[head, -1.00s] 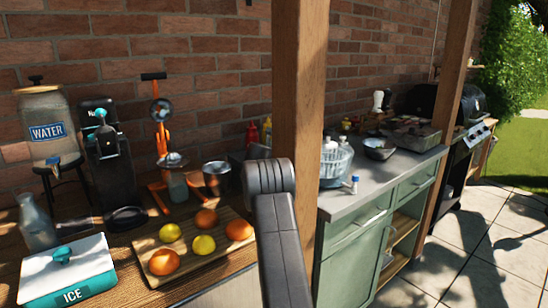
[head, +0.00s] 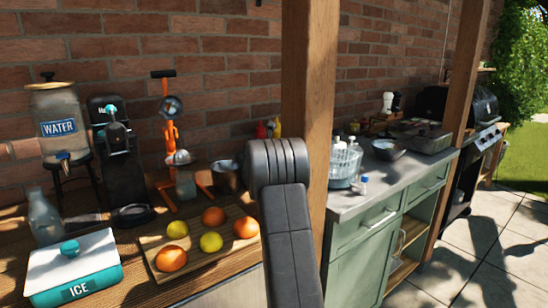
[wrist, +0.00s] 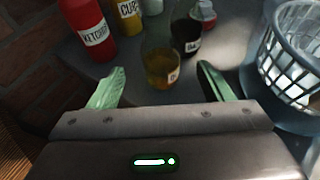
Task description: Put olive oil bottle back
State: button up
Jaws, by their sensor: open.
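A glass bottle with amber-yellow liquid and a partly visible label, which looks like the olive oil bottle (wrist: 160,68), stands upright on the grey counter in the wrist view. My gripper (wrist: 160,82) is open, with one pale green finger on each side of the bottle. The bottle is between or just beyond the fingertips; I cannot tell the exact depth. No contact shows. In the head view my own arm and the wooden post hide the gripper and this bottle.
A red ketchup bottle (wrist: 90,30) and yellow bottle (wrist: 128,20) stand to the left. A dark bottle (wrist: 187,38) is close behind right. A blue-grey basket (wrist: 290,75) is at right. A wooden post (head: 308,90) rises beside my arm.

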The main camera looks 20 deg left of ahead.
jog(key=shift+v, duration=2.05)
jog(key=p+x, duration=0.1)
jog(key=x, duration=0.9)
jog(key=shift+w+p, duration=0.2)
jog(key=shift+p, duration=0.15)
jog(key=shift+x, duration=0.95)
jog(key=shift+s+f, duration=0.1)
